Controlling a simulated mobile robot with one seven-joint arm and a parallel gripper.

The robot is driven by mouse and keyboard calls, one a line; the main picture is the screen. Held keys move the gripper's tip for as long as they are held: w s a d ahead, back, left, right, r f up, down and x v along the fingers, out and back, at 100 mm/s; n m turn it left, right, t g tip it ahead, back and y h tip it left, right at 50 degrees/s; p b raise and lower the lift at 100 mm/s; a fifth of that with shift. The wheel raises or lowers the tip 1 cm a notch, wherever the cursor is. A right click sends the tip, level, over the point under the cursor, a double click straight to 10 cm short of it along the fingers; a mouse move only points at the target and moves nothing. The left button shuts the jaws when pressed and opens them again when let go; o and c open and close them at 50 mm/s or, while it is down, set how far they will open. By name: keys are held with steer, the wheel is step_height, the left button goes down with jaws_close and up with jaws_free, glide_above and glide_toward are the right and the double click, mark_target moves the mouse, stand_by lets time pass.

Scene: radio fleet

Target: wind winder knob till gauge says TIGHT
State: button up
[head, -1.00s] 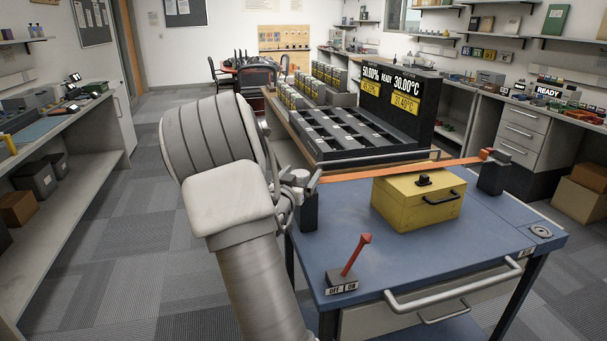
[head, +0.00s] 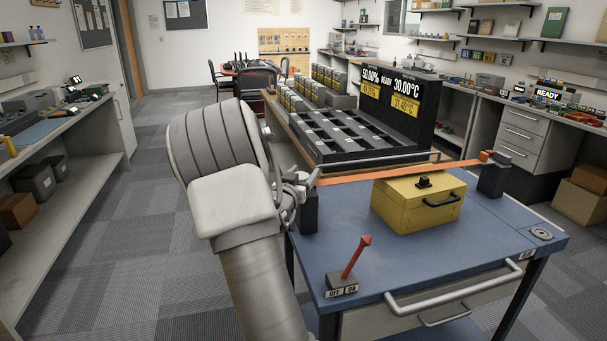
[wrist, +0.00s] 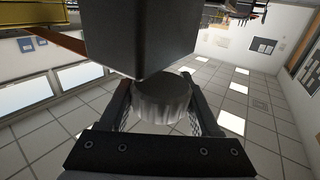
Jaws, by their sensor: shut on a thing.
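My gripper (wrist: 165,118) is shut on the winder knob (wrist: 163,103), a grey ribbed cylinder on the side of a dark post (wrist: 140,35) in the wrist view. In the head view my arm hides most of the knob, and the dark post (head: 309,212) stands at the left end of the blue cart top (head: 430,255). I see no gauge reading TIGHT in these frames.
A red lever (head: 357,257) on an OFF/ON base leans at the cart's front left. A metal handle (head: 455,287) runs along the cart's front. A dark charging rack (head: 365,140) with displays stands behind. The floor at left is clear.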

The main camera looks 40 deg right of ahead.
steer(key=shift+r+g+p, duration=0.1)
steer(key=shift+g+p, duration=0.2)
steer(key=shift+p, duration=0.05)
steer(key=shift+s+r+m+g+h+p, duration=0.15)
steer(key=shift+m+g+h+p, duration=0.45)
steer(key=shift+m+g+p, duration=0.5)
steer(key=g, duration=0.1)
steer(key=m+g+p, duration=0.2)
steer(key=shift+s+d+g+h, duration=0.1)
steer(key=shift+s+g+h, duration=0.2)
steer(key=shift+h, duration=0.1)
steer(key=m+g+p, duration=0.2)
steer(key=g, duration=0.1)
steer(key=shift+s, duration=0.25)
steer(key=shift+s+f+m+g+y+p, duration=0.2)
steer(key=shift+m+g, duration=0.4)
steer(key=shift+g, duration=0.35)
steer(key=shift+s+f+m+g+y+p, duration=0.1)
steer(key=shift+m+g+p, duration=0.1)
steer(key=shift+m+g, duration=0.6)
steer(key=shift+g, duration=0.45)
steer(key=o, duration=1.4)
